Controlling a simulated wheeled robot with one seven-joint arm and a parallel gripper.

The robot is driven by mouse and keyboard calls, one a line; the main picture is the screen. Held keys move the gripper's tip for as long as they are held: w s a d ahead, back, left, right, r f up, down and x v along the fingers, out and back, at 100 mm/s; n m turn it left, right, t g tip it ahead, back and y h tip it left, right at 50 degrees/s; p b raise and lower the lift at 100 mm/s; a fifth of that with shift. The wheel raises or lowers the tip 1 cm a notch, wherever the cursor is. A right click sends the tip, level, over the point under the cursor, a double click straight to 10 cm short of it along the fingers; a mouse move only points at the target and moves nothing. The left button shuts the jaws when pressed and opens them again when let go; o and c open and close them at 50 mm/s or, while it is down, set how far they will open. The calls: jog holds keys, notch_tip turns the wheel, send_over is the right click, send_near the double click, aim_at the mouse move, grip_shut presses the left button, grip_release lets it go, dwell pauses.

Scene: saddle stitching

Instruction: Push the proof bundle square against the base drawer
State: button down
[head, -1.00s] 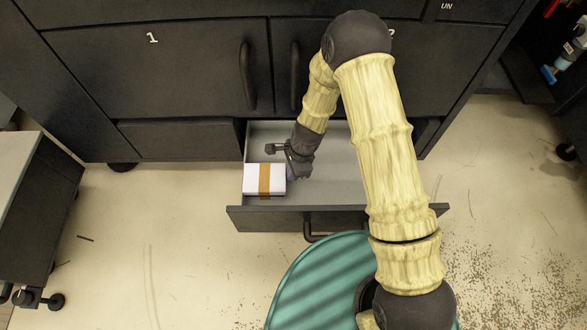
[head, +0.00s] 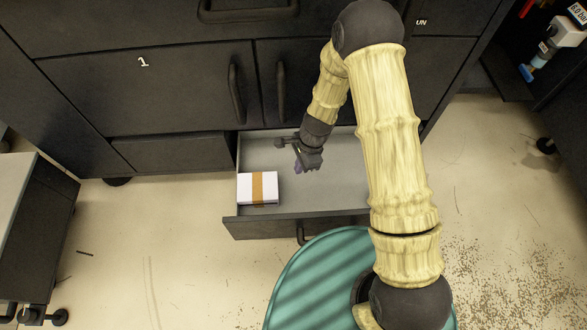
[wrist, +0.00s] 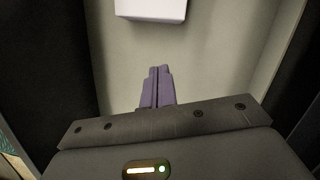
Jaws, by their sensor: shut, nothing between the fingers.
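The proof bundle (head: 243,187) is a flat white block with a brown-orange band around its middle. It lies in the front left corner of the open base drawer (head: 350,188), close to the left wall and the front panel. Whether it touches them I cannot tell. Its white edge also shows at the top of the wrist view (wrist: 150,9). My gripper (head: 298,167) is inside the drawer, right of the bundle and apart from it. Its purple fingers (wrist: 157,86) are together and empty, with bare drawer floor between them and the bundle.
The dark cabinet (head: 180,95) rises behind the drawer. The drawer's right part is partly hidden by my arm. A dark cart (head: 35,225) stands at the left. A teal round surface (head: 310,285) is below the drawer front.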

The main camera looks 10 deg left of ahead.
jog(key=shift+p+v, duration=0.7)
jog(key=shift+v, duration=1.25)
jog(key=d+r+n+t+p, duration=0.1)
jog(key=d+r+n+p, duration=0.3)
jog(key=r, duration=0.6)
jog(key=d+r+n+t+p, duration=0.1)
jog(key=d+r+n, duration=0.1)
jog(key=d+r, duration=0.6)
jog(key=s+d+r+n+t+h+p, duration=0.1)
jog(key=s+d+r+n, duration=0.15)
jog(key=r, duration=0.25)
jog(key=s+d+r+n+h+p, duration=0.1)
jog(key=s+d+r+p, duration=0.1)
jog(key=d+r, duration=0.25)
jog(key=s+d+r+n+t+p, duration=0.1)
jog(key=s+d+r+n, duration=0.15)
jog(key=r, duration=0.35)
jog(key=w+p+v, duration=0.2)
jog(key=p+v, duration=1)
jog(key=w+a+r+p+v, duration=0.1)
jog(key=w+p+v, duration=0.2)
jog(key=p+v, duration=0.9)
jog(key=w+r+p+v, duration=0.1)
jog(key=w+p+v, duration=0.2)
jog(key=p+v, duration=1)
jog(key=shift+s+a+p, duration=0.2)
jog(key=shift+p, duration=0.3)
jog(key=shift+f, duration=0.1)
jog(key=shift+w, duration=0.1)
